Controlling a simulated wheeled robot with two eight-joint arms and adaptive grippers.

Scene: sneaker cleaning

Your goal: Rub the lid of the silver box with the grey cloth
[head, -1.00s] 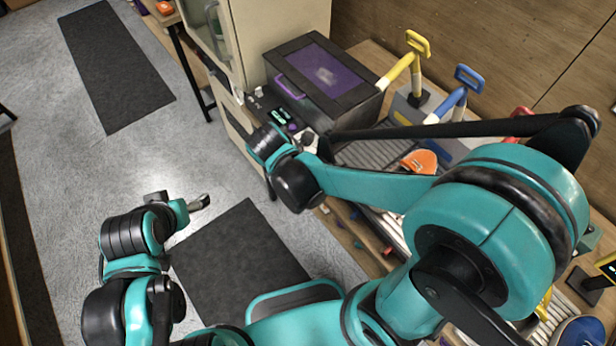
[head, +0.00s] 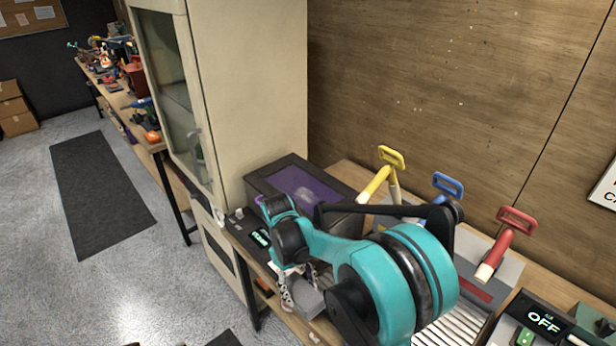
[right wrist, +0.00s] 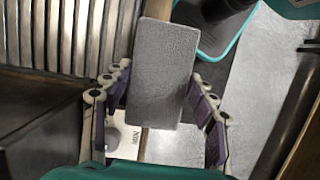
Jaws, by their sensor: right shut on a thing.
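My right gripper (head: 290,292) hangs beside the dark machine at the bench's front edge, its fingers pointing down. In the right wrist view the same gripper (right wrist: 158,80) is shut on the grey cloth (right wrist: 165,60), a flat, textured rectangular pad between the purple finger pads. In the head view a grey patch by the fingers (head: 309,300) looks like this cloth, partly hidden by my arm. I cannot make out a silver box or its lid in either view. My left gripper is not in view.
A dark machine with a purple window (head: 305,188) stands left of yellow (head: 391,157), blue (head: 448,183) and red (head: 516,220) handles. A beige cabinet (head: 255,90) stands behind it. A roller section (head: 462,328) is at bottom right. The floor at left is open, with a dark mat (head: 100,190).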

